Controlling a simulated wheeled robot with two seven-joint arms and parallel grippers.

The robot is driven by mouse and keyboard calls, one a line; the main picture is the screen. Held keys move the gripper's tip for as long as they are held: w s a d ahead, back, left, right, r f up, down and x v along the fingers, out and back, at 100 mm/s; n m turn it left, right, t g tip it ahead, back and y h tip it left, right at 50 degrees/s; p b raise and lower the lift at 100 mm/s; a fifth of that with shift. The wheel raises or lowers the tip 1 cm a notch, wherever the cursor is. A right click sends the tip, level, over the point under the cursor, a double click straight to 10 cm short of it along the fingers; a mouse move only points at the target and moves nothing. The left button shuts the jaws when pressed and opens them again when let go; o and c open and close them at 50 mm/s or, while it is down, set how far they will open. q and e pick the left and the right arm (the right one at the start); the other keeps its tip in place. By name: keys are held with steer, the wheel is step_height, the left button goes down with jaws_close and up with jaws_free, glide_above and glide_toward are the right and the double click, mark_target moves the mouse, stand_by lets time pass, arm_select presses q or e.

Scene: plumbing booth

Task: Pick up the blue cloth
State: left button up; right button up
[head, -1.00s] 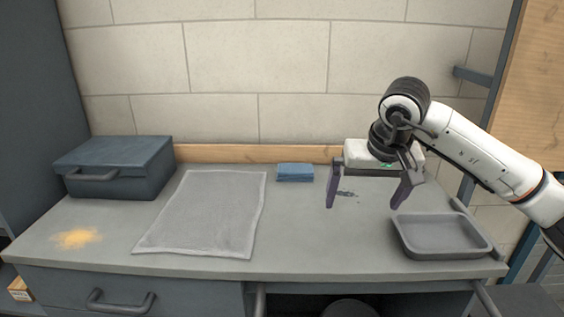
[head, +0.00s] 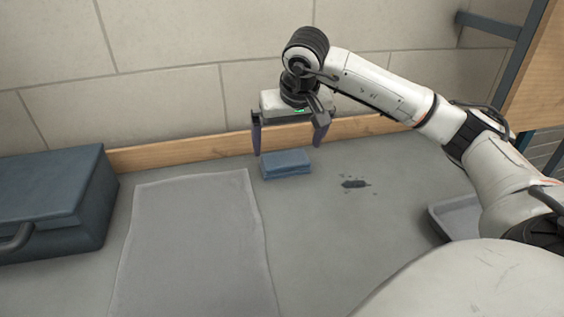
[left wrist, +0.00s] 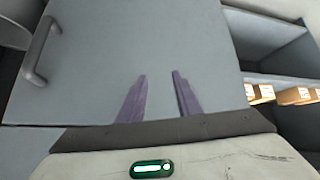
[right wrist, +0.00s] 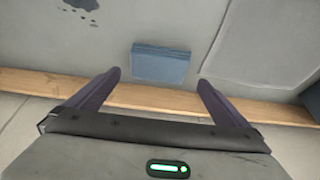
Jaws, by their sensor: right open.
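The blue cloth (head: 287,164) lies folded on the grey worktop, near the wooden strip along the wall. My right gripper (head: 287,147) is open and empty, its fingers pointing down and spread about as wide as the cloth. In the head view its fingertips appear just above and behind the cloth. In the right wrist view the cloth (right wrist: 161,64) lies ahead of the gap between the fingertips, not between them. My left gripper (left wrist: 159,74) is open and empty in front of a grey cabinet front; it is outside the head view.
A pale translucent mat (head: 195,240) lies left of the cloth. A dark blue-grey toolbox (head: 50,200) stands farther left. A dark stain (head: 355,184) marks the worktop right of the cloth. A grey tray (head: 455,219) is partly hidden behind my right arm.

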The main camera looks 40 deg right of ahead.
mark_target(285, 158)
steer(key=x, duration=0.6)
steer(key=shift+w, duration=0.1)
steer(key=shift+d+r, duration=0.1)
steer(key=c, duration=0.7)
steer(key=shift+c, duration=0.2)
step_height(285, 158, up, 10)
steer(key=shift+p, duration=0.35)
